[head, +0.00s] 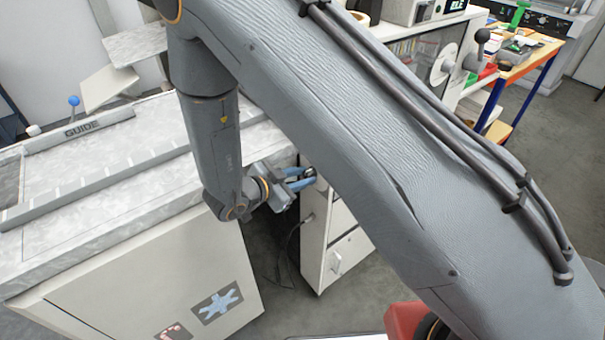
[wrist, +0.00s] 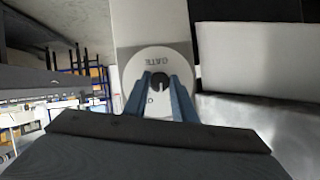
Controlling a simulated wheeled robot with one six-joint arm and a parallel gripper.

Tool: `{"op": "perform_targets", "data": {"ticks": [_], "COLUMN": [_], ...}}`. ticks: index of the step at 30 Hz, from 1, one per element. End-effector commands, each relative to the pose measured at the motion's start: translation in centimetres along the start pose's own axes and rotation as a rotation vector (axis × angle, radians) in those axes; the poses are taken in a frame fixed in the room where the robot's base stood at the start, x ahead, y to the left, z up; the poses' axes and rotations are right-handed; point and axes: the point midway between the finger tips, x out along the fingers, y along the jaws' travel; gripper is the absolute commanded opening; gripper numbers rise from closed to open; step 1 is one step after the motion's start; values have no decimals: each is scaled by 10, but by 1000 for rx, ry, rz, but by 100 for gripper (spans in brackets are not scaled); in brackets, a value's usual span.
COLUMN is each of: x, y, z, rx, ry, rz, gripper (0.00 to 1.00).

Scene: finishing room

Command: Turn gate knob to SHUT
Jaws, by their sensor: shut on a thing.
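The gate knob (wrist: 158,80) is a small dark knob at the middle of a round white dial (wrist: 134,66). The dial bears the word GATE, which appears upside down in the wrist view. My gripper (wrist: 160,86) has its two blue fingers on either side of the knob and is shut on it. In the head view my gripper (head: 302,179) reaches right to the dark knob (head: 310,172) on the white cabinet (head: 316,240). The fingers hide the lower part of the dial, so the SHUT mark and the knob's setting cannot be read.
A grey-topped bench (head: 140,185) with a GUIDE rail (head: 82,128) and a blue-knobbed lever (head: 74,102) stands left of my gripper. A dark cable (head: 290,243) hangs beside the cabinet. Shelves and a wooden-topped table (head: 520,66) stand at the back right.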

Motion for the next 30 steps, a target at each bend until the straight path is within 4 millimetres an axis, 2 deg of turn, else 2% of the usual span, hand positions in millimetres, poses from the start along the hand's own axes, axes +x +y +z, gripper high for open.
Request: {"op": "perform_targets", "data": {"ticks": [20,21,24,30], "x": [0,0,0,0], "y": [-1,-1,-1,-1], "z": [-1,-1,-1,0], "rx": [-65,-65,-65,-65], "ry": [0,0,-1,-1], "rz": [30,30,30,30], "gripper": [2,26,43,43]}}
